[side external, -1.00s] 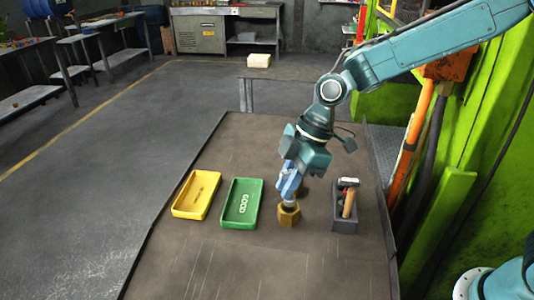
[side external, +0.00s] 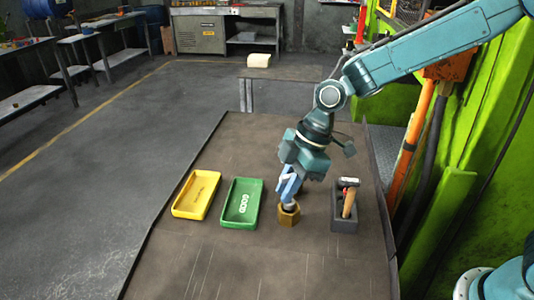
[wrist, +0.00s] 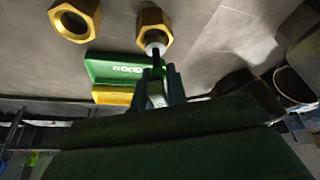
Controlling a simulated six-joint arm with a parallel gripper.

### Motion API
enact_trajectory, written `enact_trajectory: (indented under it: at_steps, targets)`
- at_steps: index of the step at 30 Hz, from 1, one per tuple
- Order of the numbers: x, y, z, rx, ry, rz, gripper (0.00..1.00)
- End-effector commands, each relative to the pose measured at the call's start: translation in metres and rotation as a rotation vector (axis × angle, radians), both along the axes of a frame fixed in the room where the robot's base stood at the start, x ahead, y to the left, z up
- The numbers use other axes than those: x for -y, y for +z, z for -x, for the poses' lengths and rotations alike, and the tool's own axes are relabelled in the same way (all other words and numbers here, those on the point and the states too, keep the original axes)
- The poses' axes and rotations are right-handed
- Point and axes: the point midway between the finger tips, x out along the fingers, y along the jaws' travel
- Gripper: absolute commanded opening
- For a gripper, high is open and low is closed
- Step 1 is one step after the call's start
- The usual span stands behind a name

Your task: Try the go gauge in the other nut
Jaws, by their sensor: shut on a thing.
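My gripper (side external: 287,188) points down over a brass hex nut (side external: 289,216) on the bench and is shut on the go gauge. The gauge's pale end (wrist: 155,48) is at the nut's hole in the wrist view, where this nut (wrist: 153,22) also shows. The tip appears to be at or just inside the hole; how deep I cannot tell. A second brass nut (wrist: 75,20) lies apart, to the left in the wrist view, with its hole empty. I cannot make it out in the side view, where my gripper may hide it.
A green tray (side external: 224,217) marked GOOD and a yellow tray (side external: 180,211) stand left of the nut. A dark grey holder (side external: 344,226) with an orange-brown handled tool (side external: 349,204) stands to the right. The front of the bench (side external: 270,265) is clear.

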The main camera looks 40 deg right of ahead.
Motion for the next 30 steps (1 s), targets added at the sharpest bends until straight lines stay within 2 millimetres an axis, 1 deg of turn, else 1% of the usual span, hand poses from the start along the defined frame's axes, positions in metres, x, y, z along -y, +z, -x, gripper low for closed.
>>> enact_trajectory:
  at_steps: [30]
  targets:
    - [0.0,-0.013,0.0,0.001,0.0,0.0,0.0]
